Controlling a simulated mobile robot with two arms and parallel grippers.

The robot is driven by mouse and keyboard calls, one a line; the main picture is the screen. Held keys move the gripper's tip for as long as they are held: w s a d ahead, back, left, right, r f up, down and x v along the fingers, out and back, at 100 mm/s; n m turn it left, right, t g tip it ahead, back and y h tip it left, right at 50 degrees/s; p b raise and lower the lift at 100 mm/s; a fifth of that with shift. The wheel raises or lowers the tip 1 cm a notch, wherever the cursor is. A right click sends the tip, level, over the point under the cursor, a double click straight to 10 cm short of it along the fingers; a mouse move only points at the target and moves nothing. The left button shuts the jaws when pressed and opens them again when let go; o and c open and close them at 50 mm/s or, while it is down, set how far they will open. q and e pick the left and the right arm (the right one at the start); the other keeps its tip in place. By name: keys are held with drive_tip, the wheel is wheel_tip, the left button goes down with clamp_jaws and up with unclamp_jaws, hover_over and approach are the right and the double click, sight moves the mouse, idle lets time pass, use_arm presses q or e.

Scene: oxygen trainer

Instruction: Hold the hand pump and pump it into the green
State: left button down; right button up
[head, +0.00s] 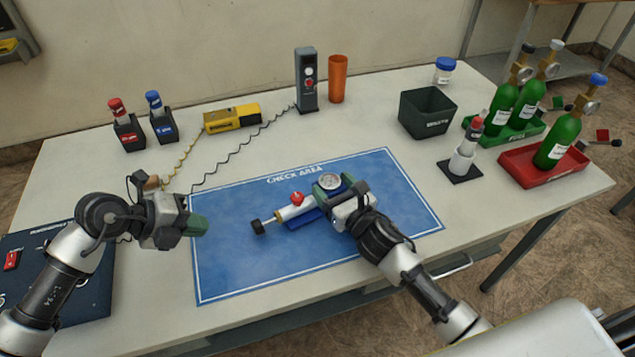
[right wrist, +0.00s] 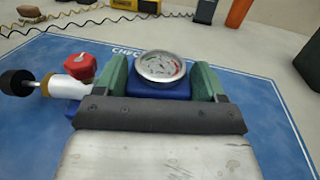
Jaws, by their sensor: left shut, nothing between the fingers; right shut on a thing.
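The hand pump (head: 295,209) lies on the blue check-area mat (head: 236,267), with a white barrel, a red knob, a black plunger handle at its left end and a blue body. Its round gauge (head: 330,182) faces up and also shows in the right wrist view (right wrist: 160,66); I cannot read the needle surely. My right gripper (head: 338,189) is shut on the pump's blue body below the gauge, with a green finger on each side. My left gripper (head: 198,225) is shut and empty over the mat's left edge, apart from the pump's black handle (head: 258,227).
A dark bin (head: 426,112), orange cup (head: 338,78), grey post (head: 306,80) and yellow device (head: 232,117) stand behind. The mat's front is clear.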

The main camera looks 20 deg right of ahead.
drive_tip(key=o, duration=1.4)
drive_tip(key=shift+s, duration=0.1)
